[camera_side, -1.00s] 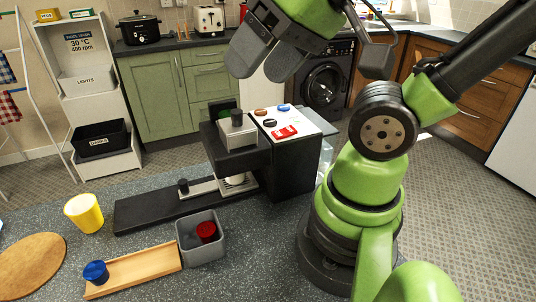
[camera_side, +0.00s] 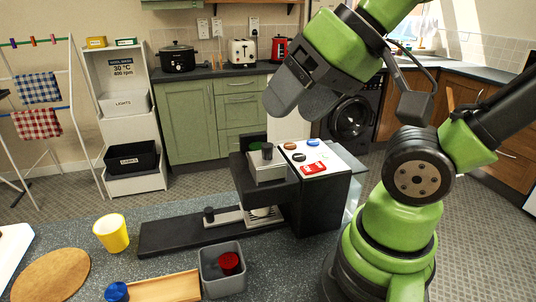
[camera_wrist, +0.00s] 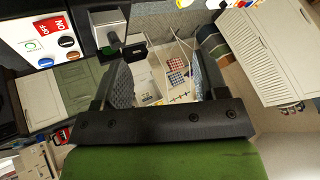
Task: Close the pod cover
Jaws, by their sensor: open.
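The black coffee machine (camera_side: 322,207) stands on the grey worktop. On its head is a light grey box-like part (camera_side: 268,172) with a black knob (camera_side: 267,151). A dark upright panel (camera_side: 252,141) rises behind it; I cannot tell for sure which piece is the pod cover. In the wrist view the grey part (camera_wrist: 111,25) shows at the upper left, with a black tab (camera_wrist: 135,52) beside it. My gripper (camera_side: 292,112) is open and empty, above and slightly right of the grey part, apart from it. Its two fingers also show in the wrist view (camera_wrist: 160,78).
The machine's sloping top (camera_side: 325,155) carries coloured buttons and a red switch. In front are a grey bin (camera_side: 222,283) with a red pod, a wooden tray (camera_side: 170,288), a blue pod (camera_side: 116,292), a yellow cup (camera_side: 112,234) and a round board (camera_side: 48,276).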

